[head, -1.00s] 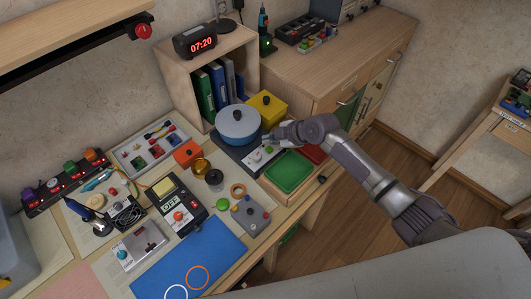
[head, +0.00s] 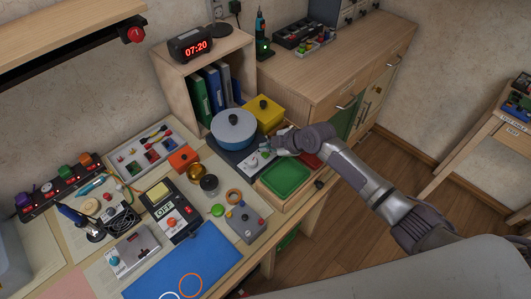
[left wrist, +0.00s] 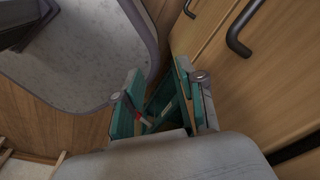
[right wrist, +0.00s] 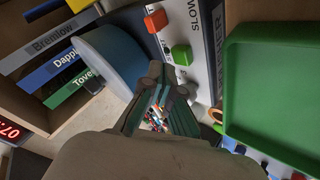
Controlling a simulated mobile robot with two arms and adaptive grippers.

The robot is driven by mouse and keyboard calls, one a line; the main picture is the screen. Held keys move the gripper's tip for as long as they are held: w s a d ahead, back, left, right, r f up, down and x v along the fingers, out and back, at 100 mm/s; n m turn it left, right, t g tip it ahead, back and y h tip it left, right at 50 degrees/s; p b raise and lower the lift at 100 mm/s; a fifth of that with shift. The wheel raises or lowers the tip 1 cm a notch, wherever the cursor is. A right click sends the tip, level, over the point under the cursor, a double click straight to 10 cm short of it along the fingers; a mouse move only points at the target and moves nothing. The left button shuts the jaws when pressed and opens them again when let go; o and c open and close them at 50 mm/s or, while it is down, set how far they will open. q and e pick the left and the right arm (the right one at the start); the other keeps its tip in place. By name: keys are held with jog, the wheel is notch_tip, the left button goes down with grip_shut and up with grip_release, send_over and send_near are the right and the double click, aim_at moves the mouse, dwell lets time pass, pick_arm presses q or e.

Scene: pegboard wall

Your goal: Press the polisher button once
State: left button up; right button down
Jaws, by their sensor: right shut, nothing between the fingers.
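The polisher is a dark unit with a blue drum (head: 234,126) and a white control panel (head: 252,163) at the back of the workbench. In the right wrist view its panel (right wrist: 200,25) shows the word SLOW, part of the polisher label, a red control (right wrist: 156,20) and a green control (right wrist: 182,54). My right gripper (head: 277,145) is shut and empty at the panel's right end. In the right wrist view its fingertips (right wrist: 167,80) are just below the green control; I cannot tell whether they touch anything. My left gripper (left wrist: 160,88) is open and empty, away from the bench.
A green tray (head: 285,176) lies right of the panel, with a red tray (head: 309,159) behind it. A yellow box (head: 265,111) stands beside the drum. Folders stand in the wooden shelf (head: 185,95) behind. Several other devices fill the bench's left part.

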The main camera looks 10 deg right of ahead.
aim_at(267, 154)
dwell(0.6)
jog(key=shift+f+b, duration=0.45)
jog(key=shift+b, duration=0.05)
jog(key=shift+f+b, duration=0.5)
jog(key=shift+b, duration=0.05)
dwell(0.5)
jog(key=shift+r, duration=0.1)
jog(key=shift+r+p, duration=0.7)
jog(key=shift+r, duration=0.15)
notch_tip(267, 154, up, 5)
jog(key=p, duration=0.4)
dwell(0.4)
